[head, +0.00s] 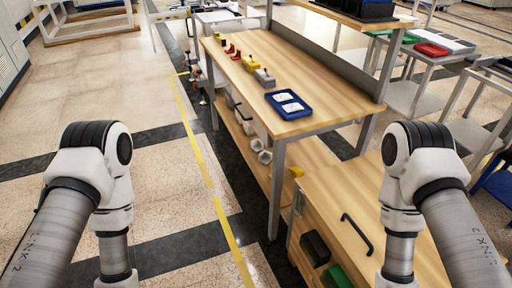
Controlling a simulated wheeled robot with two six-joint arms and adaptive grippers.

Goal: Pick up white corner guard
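I cannot tell for sure which thing is the white corner guard. Small white pieces (264,157) sit on the lower shelf of the wooden workbench, near its front edge. Two flat white items (287,102) lie in a blue tray (304,113) on the bench top. All are too small to make out clearly. My two arms come down at the left and right edges of the picture. Both grippers are below the frame, so their state is hidden.
The workbench (335,100) stands ahead, with several small red, yellow and grey blocks on top. A nearer wooden cabinet (335,195) with a black handle (357,233) stands at lower right. Green and red trays (432,49) are on a side table. Floor at left is clear.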

